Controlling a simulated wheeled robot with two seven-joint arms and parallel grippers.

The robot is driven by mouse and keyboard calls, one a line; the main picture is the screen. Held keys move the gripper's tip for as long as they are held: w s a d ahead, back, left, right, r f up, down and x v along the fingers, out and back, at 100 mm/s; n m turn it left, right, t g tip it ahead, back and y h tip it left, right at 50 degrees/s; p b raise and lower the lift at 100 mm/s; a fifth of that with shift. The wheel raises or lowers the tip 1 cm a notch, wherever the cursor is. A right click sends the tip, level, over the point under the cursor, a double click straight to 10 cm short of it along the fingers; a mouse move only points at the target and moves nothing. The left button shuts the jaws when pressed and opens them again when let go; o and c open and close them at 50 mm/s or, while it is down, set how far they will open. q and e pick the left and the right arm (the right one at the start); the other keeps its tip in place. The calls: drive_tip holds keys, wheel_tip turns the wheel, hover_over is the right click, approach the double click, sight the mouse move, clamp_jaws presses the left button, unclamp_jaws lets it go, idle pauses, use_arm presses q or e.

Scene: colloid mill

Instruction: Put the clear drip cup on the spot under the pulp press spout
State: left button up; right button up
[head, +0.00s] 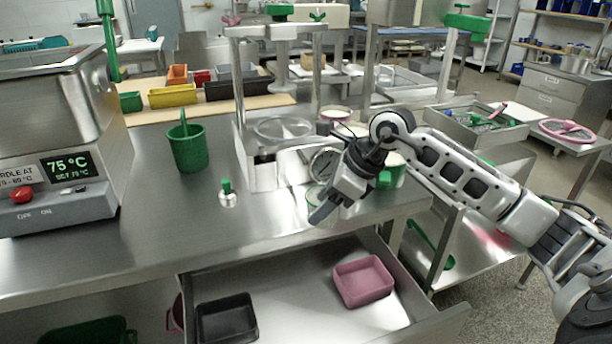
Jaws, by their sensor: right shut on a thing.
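My right gripper (328,209) is shut on the clear drip cup (314,196), low over the steel worktop near its front edge. The cup is see-through and faint, and the fingers partly cover it. The press (241,92), a steel frame with posts and a crossbar, stands just behind and to the left of the gripper. A round gauge (324,164) shows at its front, next to my wrist. I cannot make out the spout or the spot under it; my arm covers part of that area. My left gripper is not in view.
A green cup (187,148) and a small green-topped weight (227,196) stand on the worktop (150,235). A heated machine with a display (66,167) is at left. Below the front edge, an open drawer holds a black tray (227,318) and a pink tray (363,281).

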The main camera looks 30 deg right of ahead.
drive_tip(key=w, duration=0.2)
drive_tip(key=w+d, duration=0.1)
drive_tip(key=w, duration=0.3)
drive_tip(key=shift+w+d+p, duration=0.25)
drive_tip(key=shift+w+p, duration=0.05)
drive_tip(key=shift+w+d, duration=0.25)
drive_tip(key=shift+w, duration=0.9)
drive_tip(key=shift+w+d+f, duration=0.1)
drive_tip(key=shift+w+f, duration=0.2)
drive_tip(key=shift+f, duration=0.5)
drive_tip(key=o, duration=0.7)
drive_tip(key=shift+f, duration=0.1)
drive_tip(key=v, duration=1.2)
